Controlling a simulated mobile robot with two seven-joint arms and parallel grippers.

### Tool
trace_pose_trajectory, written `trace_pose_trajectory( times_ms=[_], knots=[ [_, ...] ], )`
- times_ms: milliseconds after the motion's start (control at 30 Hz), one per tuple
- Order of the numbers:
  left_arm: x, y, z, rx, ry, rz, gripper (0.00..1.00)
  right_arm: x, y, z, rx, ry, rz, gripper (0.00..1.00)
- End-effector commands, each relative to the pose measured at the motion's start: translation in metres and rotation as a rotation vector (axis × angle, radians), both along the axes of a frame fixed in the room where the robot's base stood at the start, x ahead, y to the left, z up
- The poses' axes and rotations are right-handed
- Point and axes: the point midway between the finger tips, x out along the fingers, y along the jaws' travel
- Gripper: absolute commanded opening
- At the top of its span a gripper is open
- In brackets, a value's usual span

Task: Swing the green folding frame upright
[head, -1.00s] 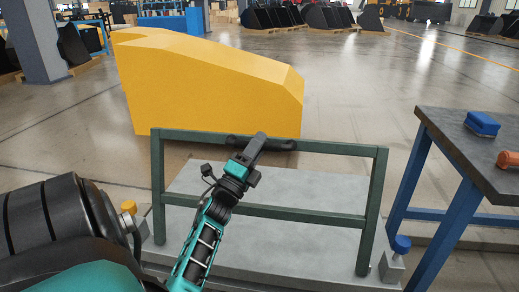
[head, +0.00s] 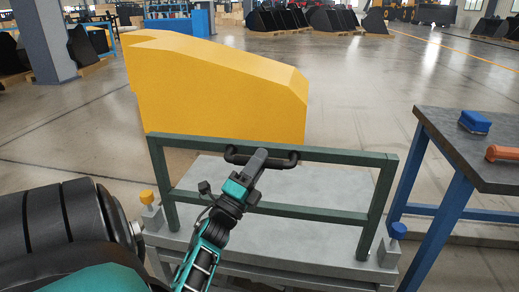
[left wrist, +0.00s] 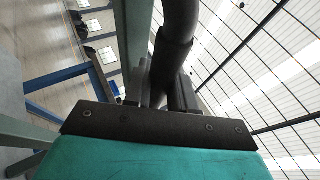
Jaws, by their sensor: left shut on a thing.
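The green folding frame (head: 340,154) stands raised over a grey base (head: 277,240) in the head view. Its side posts run down to the near edge of the base; I cannot tell its exact tilt. A black handle (head: 284,161) sits on its top rail. My left gripper (head: 250,163) is shut on this handle, left of the rail's middle. In the left wrist view the dark handle bar (left wrist: 178,25) passes at the fingers (left wrist: 165,90), which partly hide behind it. My right gripper is not in view.
A yellow knob (head: 147,197) and a blue knob (head: 398,230) sit at the base's near corners. A dark-topped table (head: 460,155) with blue legs stands at right, holding a blue item (head: 475,121) and an orange item (head: 503,153). A large yellow block (head: 215,90) stands behind the frame.

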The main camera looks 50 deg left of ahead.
Motion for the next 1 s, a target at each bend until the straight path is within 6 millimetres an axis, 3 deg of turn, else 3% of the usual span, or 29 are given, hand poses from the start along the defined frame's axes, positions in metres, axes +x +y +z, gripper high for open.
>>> trace_pose_trajectory(
  times_ms=[367,400,600,1000],
  knots=[
    [-0.0024,-0.0037,-0.0025,0.001,0.0,-0.007,0.0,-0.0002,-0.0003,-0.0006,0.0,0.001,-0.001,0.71],
    [-0.0023,-0.0039,-0.0027,0.001,0.0,-0.007,0.27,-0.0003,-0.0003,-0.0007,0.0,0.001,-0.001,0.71],
    [-0.0017,-0.003,-0.0024,0.001,0.0,-0.005,0.46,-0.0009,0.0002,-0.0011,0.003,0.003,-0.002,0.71],
    [-0.0004,-0.0011,-0.0067,-0.001,0.002,-0.005,0.46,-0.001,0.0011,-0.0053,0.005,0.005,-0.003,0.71]
  ],
)
